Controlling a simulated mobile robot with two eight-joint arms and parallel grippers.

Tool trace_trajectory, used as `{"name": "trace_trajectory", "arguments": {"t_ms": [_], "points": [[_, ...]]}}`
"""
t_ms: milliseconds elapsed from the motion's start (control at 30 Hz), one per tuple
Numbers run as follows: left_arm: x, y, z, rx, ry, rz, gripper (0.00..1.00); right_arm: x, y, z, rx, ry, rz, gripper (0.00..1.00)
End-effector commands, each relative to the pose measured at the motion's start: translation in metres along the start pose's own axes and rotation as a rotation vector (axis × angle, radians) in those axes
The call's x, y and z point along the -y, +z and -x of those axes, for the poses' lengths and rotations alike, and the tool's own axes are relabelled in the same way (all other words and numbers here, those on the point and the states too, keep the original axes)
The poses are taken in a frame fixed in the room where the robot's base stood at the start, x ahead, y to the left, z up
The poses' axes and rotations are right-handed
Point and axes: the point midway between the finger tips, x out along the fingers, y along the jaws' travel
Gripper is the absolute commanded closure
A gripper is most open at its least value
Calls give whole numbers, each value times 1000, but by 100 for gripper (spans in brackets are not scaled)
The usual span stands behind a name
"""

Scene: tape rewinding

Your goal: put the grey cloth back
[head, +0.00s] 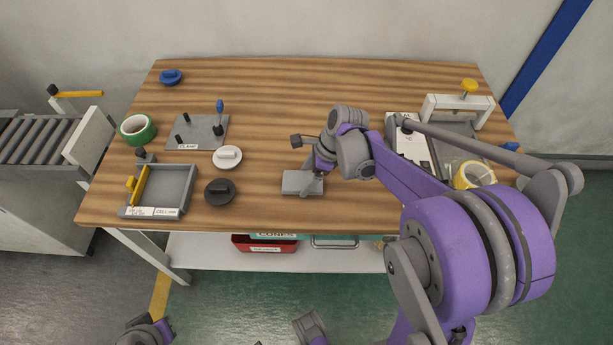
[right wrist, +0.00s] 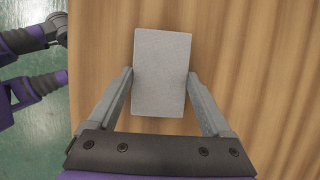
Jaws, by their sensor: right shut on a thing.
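The grey cloth (head: 293,184) is a flat folded rectangle at the front middle of the wooden table (head: 300,105). My right gripper (head: 316,174) is over its right part. In the right wrist view the cloth (right wrist: 163,55) sits between the two fingers of my right gripper (right wrist: 160,80), which is shut on its sides. The cloth's far end extends past the fingertips. I cannot tell whether it rests on the wood or is just above it. My left gripper does not show clearly.
A grey tray (head: 185,190) with a yellow handle, black disc (head: 219,192) and white disc (head: 227,157) are left of the cloth. The clamp plate (head: 197,132) and green tape roll (head: 138,130) are further left. A white-barred fixture (head: 457,109) and yellow tape (head: 474,175) are right. The back middle is clear.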

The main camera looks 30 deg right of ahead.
Motion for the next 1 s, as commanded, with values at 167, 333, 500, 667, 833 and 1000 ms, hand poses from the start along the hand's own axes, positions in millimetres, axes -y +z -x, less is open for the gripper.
{"name": "trace_trajectory", "arguments": {"t_ms": [167, 333, 500, 667, 833, 1000], "points": [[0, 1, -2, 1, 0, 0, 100, 0, -1, -2, 0, 0, 0, 2], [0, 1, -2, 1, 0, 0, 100, 0, -1, -2, 0, 0, 0, 0], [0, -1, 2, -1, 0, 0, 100, 0, 1, 3, 0, 0, 0, 0], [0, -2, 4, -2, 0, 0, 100, 0, 0, 27, 0, -2, -2, 0], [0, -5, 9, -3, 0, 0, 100, 0, 0, 66, 0, -1, -2, 0], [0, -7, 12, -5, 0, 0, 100, 0, 0, 98, 0, -1, -2, 0]]}}
